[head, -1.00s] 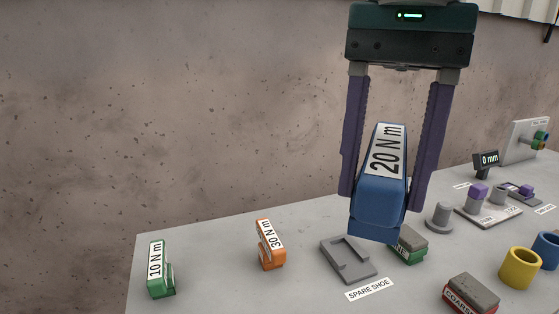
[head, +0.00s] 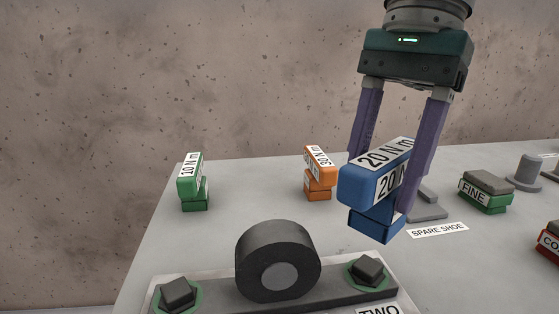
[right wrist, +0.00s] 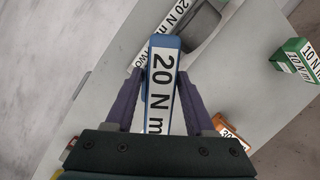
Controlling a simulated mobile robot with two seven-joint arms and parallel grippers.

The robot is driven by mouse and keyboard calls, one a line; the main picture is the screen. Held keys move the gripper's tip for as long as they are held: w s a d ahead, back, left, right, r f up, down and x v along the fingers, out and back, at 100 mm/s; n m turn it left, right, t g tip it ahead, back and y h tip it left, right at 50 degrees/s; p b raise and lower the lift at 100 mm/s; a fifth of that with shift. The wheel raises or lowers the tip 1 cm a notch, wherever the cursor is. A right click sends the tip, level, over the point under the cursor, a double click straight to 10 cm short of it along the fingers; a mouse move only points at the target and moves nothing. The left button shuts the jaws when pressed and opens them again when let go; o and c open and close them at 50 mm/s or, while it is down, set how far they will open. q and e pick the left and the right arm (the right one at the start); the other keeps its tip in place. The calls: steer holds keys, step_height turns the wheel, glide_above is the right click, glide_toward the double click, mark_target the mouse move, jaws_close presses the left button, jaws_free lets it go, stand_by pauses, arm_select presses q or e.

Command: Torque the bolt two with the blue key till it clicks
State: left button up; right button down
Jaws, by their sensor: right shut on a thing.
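My right gripper (head: 382,184) is shut on the blue key (head: 362,190), labelled 20 N m, and holds it above the slab. The right wrist view also shows the blue key (right wrist: 162,85) between the two purple fingers. Below it in the head view, a dark bolt (head: 367,270) with a green ring sits at the right end of a dark bar, beside a label reading TWO (head: 380,311). The key is above this bolt and apart from it. Another bolt (head: 177,292) sits at the bar's left end. My left gripper is not in view.
A dark roller (head: 278,262) stands between the bolts. A green 10 N m key (head: 191,182) and an orange 30 N m key (head: 318,172) stand farther back on the slab (head: 230,215). A FINE block (head: 486,192) is at the right. A concrete wall rises behind.

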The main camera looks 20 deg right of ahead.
mark_target(374, 218)
step_height(374, 218, down, 5)
steer(key=b, duration=0.4)
steer(key=shift+b, duration=0.35)
steer(key=shift+f, duration=0.1)
stand_by(0.6)
steer(key=shift+b, duration=0.3)
stand_by(0.5)
steer(key=shift+f+b, duration=0.65)
steer(key=shift+f, duration=0.1)
